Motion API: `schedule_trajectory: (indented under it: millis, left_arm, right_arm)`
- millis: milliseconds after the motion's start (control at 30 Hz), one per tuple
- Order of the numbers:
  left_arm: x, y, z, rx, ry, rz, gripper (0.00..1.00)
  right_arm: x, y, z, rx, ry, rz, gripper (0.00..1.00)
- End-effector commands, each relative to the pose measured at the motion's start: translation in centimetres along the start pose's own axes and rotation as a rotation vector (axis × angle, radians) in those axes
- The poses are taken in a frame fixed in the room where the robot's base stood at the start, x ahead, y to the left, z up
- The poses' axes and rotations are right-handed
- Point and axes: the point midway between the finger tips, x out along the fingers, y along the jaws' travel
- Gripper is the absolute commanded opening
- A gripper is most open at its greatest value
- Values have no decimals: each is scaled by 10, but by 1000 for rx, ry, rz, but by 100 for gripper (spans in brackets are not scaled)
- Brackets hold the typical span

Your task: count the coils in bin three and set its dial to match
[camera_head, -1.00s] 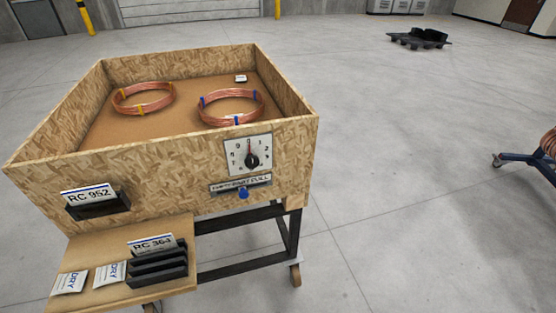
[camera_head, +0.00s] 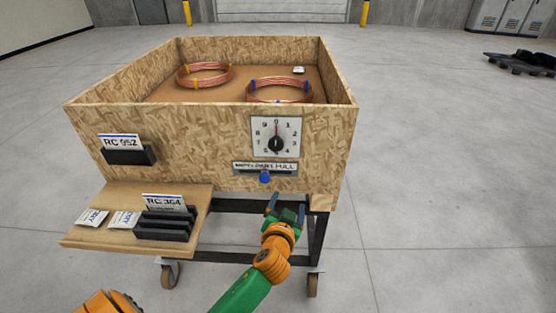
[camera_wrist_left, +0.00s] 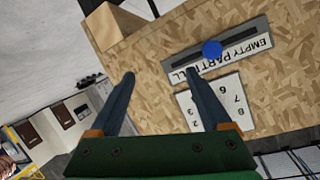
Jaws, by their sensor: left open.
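An open chipboard bin (camera_head: 220,135) stands on a wheeled black frame. Inside lie a copper coil with yellow ties (camera_head: 204,75) and a copper coil with blue ties (camera_head: 279,90). The front wall hides the floor nearest me. On the front is a white dial (camera_head: 276,136), its black pointer up at 0; it also shows upside down in the wrist view (camera_wrist_left: 229,101). Below it, a blue slider knob (camera_head: 265,177) sits near the middle of the EMPTY/PART/FULL strip. My left gripper (camera_head: 287,210) is open and empty, below and right of the knob. My right gripper is out of view.
A holder with card RC 952 (camera_head: 121,143) is on the front left. A shelf (camera_head: 110,238) below carries black slots with card RC 364 (camera_head: 164,202) and white packets (camera_head: 124,219). A small white packet (camera_head: 298,70) lies inside the bin.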

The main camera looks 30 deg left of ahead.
Motion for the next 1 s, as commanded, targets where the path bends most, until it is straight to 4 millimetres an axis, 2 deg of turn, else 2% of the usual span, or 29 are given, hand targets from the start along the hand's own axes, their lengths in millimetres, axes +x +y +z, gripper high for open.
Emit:
schedule_trajectory:
  millis: [33, 100, 233, 333, 500, 600, 900, 1000]
  left_arm:
    - [-4, -17, -25, -50, 81, -63, 82]
    - [-18, -44, -62, -122, 179, -150, 82]
    - [-35, -73, -94, -195, 267, -230, 82]
    - [-25, -81, -103, -201, 276, -239, 82]
    - [8, -90, -111, -200, 273, -237, 82]
    - [22, -92, -113, -200, 272, -235, 82]
    - [28, -93, -113, -201, 271, -233, 82]
    - [28, -92, -113, -201, 271, -233, 55]
  right_arm:
    - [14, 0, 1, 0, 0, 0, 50]
    - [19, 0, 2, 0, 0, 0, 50]
    - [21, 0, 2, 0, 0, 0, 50]
    - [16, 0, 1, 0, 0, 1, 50]
    - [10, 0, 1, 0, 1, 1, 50]
    - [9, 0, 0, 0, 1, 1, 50]
    - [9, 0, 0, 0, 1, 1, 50]
    - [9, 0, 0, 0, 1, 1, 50]
